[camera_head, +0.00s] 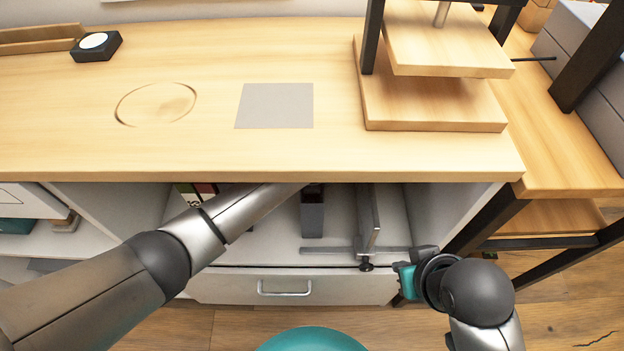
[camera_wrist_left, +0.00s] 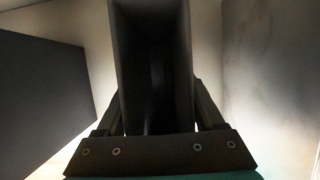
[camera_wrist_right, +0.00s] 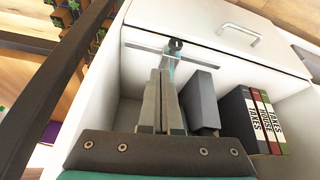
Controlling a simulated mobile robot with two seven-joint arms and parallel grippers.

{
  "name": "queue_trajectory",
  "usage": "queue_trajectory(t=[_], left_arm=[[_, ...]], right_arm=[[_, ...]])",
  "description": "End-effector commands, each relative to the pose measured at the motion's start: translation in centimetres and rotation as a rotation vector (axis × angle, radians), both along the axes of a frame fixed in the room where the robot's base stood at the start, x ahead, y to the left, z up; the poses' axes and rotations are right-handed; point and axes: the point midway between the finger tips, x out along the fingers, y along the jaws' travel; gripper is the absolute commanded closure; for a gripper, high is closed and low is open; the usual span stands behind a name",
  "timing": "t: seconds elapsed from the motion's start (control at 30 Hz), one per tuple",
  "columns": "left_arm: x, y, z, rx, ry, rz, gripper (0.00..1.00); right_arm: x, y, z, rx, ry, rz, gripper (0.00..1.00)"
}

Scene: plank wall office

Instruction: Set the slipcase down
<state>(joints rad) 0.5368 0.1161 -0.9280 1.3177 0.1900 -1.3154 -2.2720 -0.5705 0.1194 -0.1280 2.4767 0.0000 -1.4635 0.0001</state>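The slipcase (camera_wrist_left: 152,60) is a dark, narrow, hollow-looking case. It fills the middle of the left wrist view, between my left gripper's fingers, which press on both sides. In the head view my left arm reaches to the tabletop's front edge, where its hand is mostly hidden. A grey upright block (camera_head: 312,217) there looks like the slipcase, above or on the open compartment's floor; contact is unclear. It also shows in the right wrist view (camera_wrist_right: 202,100). My right gripper (camera_wrist_right: 165,105) looks shut, in front of the compartment's right side.
A metal T-shaped piece (camera_head: 369,215) with a crossbar and dark knob stands right of the block. Several books (camera_wrist_right: 262,118) stand on its other side. A drawer (camera_head: 285,287) lies below. The tabletop (camera_head: 220,60) has a flat grey square (camera_head: 276,105) and a wooden stand (camera_head: 435,110).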

Motion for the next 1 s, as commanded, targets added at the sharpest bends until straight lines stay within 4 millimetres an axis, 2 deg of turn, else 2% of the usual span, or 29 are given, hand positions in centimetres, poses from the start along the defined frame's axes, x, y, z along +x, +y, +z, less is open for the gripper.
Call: queue_trajectory(t=[0.03, 0.17, 0.57, 0.77, 1.0], left_arm=[[0.0, 0.0, 0.0, 0.000, 0.000, 0.000, 0.23], [0.0, 0.0, 0.0, 0.000, 0.000, 0.000, 0.10], [-0.1, 0.0, 0.5, 0.001, 0.001, 0.000, 0.10], [-0.4, 0.0, 1.5, 0.001, 0.001, 0.001, 0.10], [-3.2, 0.1, 1.5, 0.001, 0.002, -0.001, 0.10]], right_arm=[[0.0, 0.0, 0.0, 0.000, 0.000, 0.000, 1.00], [0.0, 0.0, 0.0, 0.000, 0.000, 0.000, 1.00], [0.0, 0.0, 0.1, -0.001, 0.007, 0.000, 1.00], [0.1, 0.1, -2.6, -0.005, 0.050, 0.001, 1.00], [0.0, 0.0, -5.6, -0.012, 0.091, 0.002, 1.00]])
